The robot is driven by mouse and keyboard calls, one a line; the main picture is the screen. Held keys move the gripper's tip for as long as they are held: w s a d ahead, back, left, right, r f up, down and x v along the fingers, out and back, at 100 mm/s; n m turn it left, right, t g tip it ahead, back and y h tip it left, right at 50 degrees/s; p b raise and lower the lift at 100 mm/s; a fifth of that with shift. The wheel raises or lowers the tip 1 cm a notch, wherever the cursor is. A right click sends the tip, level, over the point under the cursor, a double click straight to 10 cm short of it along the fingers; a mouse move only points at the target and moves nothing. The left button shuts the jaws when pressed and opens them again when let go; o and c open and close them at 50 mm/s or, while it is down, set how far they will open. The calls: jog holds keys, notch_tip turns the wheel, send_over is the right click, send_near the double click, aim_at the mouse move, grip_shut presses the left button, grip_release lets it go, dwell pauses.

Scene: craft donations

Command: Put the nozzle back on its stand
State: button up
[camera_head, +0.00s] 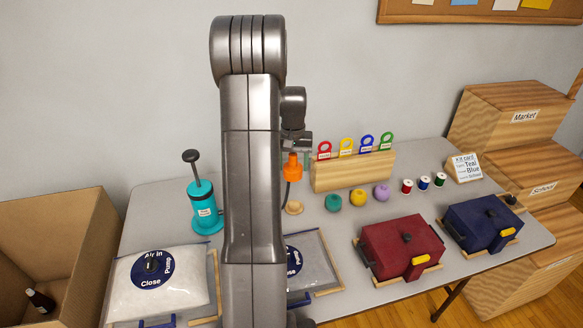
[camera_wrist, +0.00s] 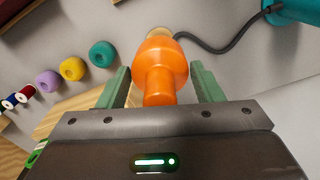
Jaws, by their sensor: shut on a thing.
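The orange nozzle (camera_head: 292,168) is held in the air by my gripper (camera_head: 293,150). In the wrist view the nozzle (camera_wrist: 160,68) sits between the two green fingers of my gripper (camera_wrist: 160,88), which is shut on it. A dark hose (camera_wrist: 222,48) runs from near the nozzle to the teal pump (camera_head: 204,203), which stands upright at the back left of the table. The round wooden stand (camera_head: 293,208) is on the table below the nozzle; in the wrist view its rim (camera_wrist: 158,31) shows just beyond the nozzle, partly hidden by it.
My arm hides the table's middle. A wooden rack (camera_head: 352,172) with colored tags stands right of the nozzle. Yarn balls (camera_head: 333,202) and thread spools (camera_head: 423,183) sit in front of it. Clear bags (camera_head: 160,285) and red (camera_head: 402,248) and blue (camera_head: 482,222) packs fill the front.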

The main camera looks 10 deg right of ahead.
jog(key=w+f+b, duration=0.1)
jog(key=f+b, duration=0.1)
jog(key=f, duration=0.2)
jog(key=w+d+f+b, duration=0.1)
jog(key=f+b, duration=0.2)
jog(key=f, duration=0.2)
jog(key=w+f+b, duration=0.1)
jog(key=f+b, duration=0.1)
jog(key=f, duration=0.2)
jog(key=shift+w+d+f+b, duration=0.2)
jog(key=shift+w+f+b, duration=0.1)
jog(key=shift+f+b, duration=0.55)
jog(key=shift+f, duration=0.35)
jog(key=shift+f+b, duration=0.85)
jog(key=shift+f, duration=0.5)
jog(key=o, duration=1.1)
jog(key=shift+c, duration=0.2)
notch_tip(320, 180, up, 14)
jog(key=shift+f, duration=0.1)
